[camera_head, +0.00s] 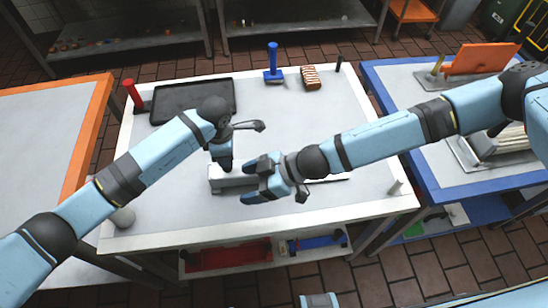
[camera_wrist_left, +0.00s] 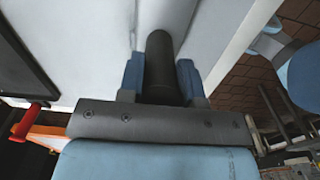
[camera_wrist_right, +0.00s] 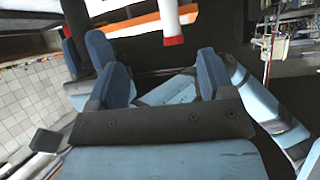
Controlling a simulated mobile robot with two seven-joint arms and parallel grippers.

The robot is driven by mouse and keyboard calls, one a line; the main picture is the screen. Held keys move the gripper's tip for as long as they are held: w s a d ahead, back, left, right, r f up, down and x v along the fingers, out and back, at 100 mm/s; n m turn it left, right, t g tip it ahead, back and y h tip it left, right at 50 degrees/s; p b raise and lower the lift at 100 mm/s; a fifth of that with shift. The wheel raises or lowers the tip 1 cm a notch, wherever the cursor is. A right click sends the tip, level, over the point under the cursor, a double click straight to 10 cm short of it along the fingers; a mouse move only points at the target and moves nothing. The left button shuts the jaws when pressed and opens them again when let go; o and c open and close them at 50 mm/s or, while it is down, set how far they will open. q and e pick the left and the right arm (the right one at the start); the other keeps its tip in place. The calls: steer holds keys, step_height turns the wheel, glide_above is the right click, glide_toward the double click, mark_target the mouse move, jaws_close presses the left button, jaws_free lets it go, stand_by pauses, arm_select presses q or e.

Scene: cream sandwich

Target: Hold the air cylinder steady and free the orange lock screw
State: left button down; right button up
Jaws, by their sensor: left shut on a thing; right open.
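In the left wrist view a dark cylinder (camera_wrist_left: 160,50) stands between the fingers of my left gripper (camera_wrist_left: 160,78), which is shut on it. In the head view my left gripper (camera_head: 222,160) points down at a grey block-like body (camera_head: 218,180) on the white table and partly covers it. My right gripper (camera_head: 262,178) is open just to the right, in front of that body. In the right wrist view a white rod with a red-orange end (camera_wrist_right: 173,38) is beyond the open, empty fingers (camera_wrist_right: 160,85). I cannot tell whether that end is the lock screw.
The white table (camera_head: 340,110) carries a black tray (camera_head: 190,98), a red-handled tool (camera_head: 132,93), a blue stand (camera_head: 273,62) and a brown striped block (camera_head: 310,77) toward the back. A grey ball (camera_head: 122,217) lies front left. The table's right half is mostly clear.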

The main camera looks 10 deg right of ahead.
steer(key=w+d+m+t+h, duration=0.15)
steer(key=w+d, duration=0.25)
steer(key=d, duration=0.4)
steer(key=w+d+h, duration=0.2)
steer(key=w+d, duration=0.2)
steer(key=d, duration=0.3)
steer(key=x, duration=1.1)
steer(key=shift+w+a, duration=0.2)
steer(key=shift+a, duration=0.1)
steer(key=shift+r+g, duration=0.1)
steer(key=shift+g, duration=0.15)
steer(key=c, duration=0.9)
